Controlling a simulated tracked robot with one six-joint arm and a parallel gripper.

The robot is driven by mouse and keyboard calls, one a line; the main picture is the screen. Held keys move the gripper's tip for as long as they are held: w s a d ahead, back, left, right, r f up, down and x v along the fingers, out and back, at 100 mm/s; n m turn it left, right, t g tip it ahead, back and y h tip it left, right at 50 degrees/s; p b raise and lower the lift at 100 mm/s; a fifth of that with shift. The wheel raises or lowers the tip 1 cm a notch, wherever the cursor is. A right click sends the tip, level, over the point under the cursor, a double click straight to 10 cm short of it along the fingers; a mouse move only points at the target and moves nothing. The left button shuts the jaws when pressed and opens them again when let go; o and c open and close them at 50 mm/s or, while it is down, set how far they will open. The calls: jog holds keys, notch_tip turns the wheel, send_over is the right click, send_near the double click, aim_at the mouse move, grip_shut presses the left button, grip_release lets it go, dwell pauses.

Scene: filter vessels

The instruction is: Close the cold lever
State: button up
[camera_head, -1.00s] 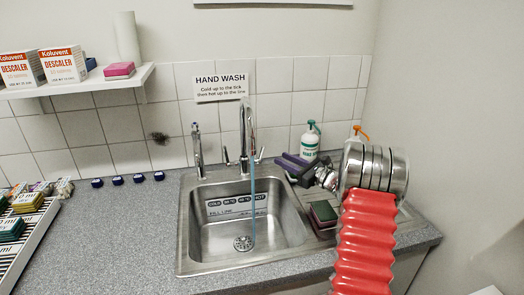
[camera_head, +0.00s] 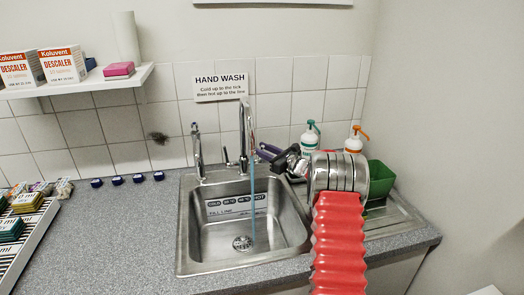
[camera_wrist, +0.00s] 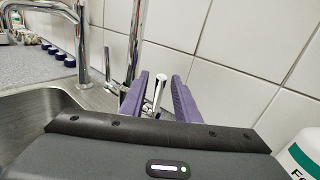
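A tall chrome tap (camera_head: 245,125) stands behind the sink, with a thin blue stream (camera_head: 253,200) running from its spout into the basin. A lever (camera_head: 227,155) shows on its left side. On the right side, my gripper (camera_head: 262,153) covers most of the other lever. In the wrist view, my gripper (camera_wrist: 162,92) has its purple fingers apart, with a chrome lever (camera_wrist: 158,92) showing between them. Contact cannot be told. Another thin chrome lever (camera_wrist: 107,62) stands farther back, left of the fingers. No hot or cold mark is readable on the levers.
The steel sink (camera_head: 190,235) has a drain and a labelled strip. A second slim tap (camera_head: 197,150) stands left. Two pump bottles, green-topped (camera_head: 310,138) and orange-topped (camera_head: 355,140), and a green container (camera_head: 380,180) are at right. Small blue-black caps line the counter's back.

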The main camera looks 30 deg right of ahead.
grip_shut()
dwell(0.3)
dwell(0.4)
